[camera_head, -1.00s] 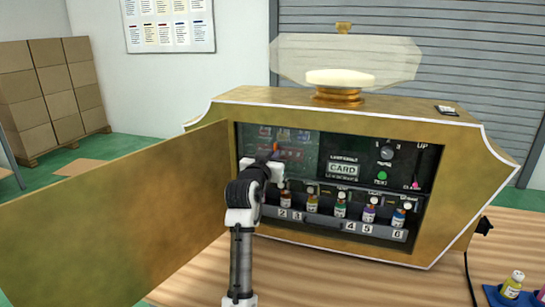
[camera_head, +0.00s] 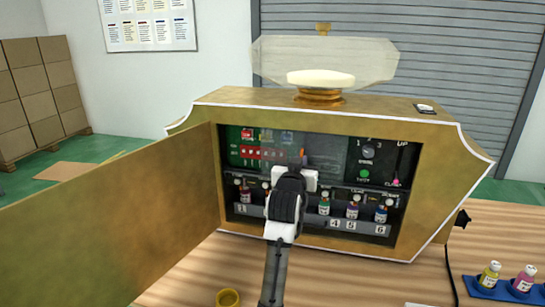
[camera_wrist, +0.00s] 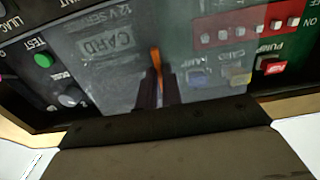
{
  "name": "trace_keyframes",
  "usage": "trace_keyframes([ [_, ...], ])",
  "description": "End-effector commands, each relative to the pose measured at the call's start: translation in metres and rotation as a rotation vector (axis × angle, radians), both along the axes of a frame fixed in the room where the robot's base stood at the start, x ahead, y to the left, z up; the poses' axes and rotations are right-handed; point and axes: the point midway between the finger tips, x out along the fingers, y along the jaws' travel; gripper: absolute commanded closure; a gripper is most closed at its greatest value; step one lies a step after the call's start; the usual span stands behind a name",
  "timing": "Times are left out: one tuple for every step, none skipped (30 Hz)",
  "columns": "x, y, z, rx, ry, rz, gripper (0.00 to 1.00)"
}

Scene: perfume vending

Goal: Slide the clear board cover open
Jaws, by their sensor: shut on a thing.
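The clear board cover (camera_head: 327,153) is a see-through grey panel inside the open machine. My gripper (camera_head: 300,163) is shut on the cover's small orange tab, which stands upright between the fingers in the wrist view (camera_wrist: 155,62). My wrist hides part of the bottle row below.
The gold door (camera_head: 110,215) stands open on the left. Small bottles (camera_head: 352,212) line the shelf below the panel. A green test button (camera_head: 363,174) and a knob sit right of the cover. A blue tray (camera_head: 505,290) with bottles is at the right table edge.

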Motion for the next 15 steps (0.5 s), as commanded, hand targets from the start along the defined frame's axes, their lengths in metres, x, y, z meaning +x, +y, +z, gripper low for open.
trace_keyframes([
  [-0.006,-0.019,0.001,0.002,0.003,-0.008,1.0],
  [-0.009,-0.027,0.001,0.001,0.003,-0.008,1.0],
  [-0.012,-0.038,0.0,0.002,0.003,-0.008,1.0],
  [-0.015,-0.046,0.0,0.002,0.003,-0.006,1.0],
  [-0.017,-0.053,0.0,0.002,0.003,-0.007,1.0],
  [-0.02,-0.062,0.0,0.001,0.003,-0.006,1.0],
  [-0.023,-0.069,0.0,0.002,0.003,-0.006,1.0],
  [-0.024,-0.075,0.0,0.001,0.003,-0.005,1.0],
  [-0.027,-0.083,0.0,0.001,0.003,-0.005,1.0],
  [-0.029,-0.087,0.0,0.002,0.003,-0.004,1.0],
  [-0.03,-0.092,0.0,0.001,0.003,-0.004,1.0],
  [-0.032,-0.097,0.0,0.001,0.002,-0.003,1.0],
  [-0.033,-0.101,-0.001,0.001,0.002,-0.003,1.0],
  [-0.034,-0.104,-0.001,0.001,0.002,-0.003,1.0],
  [-0.035,-0.108,-0.001,0.001,0.002,-0.002,1.0],
])
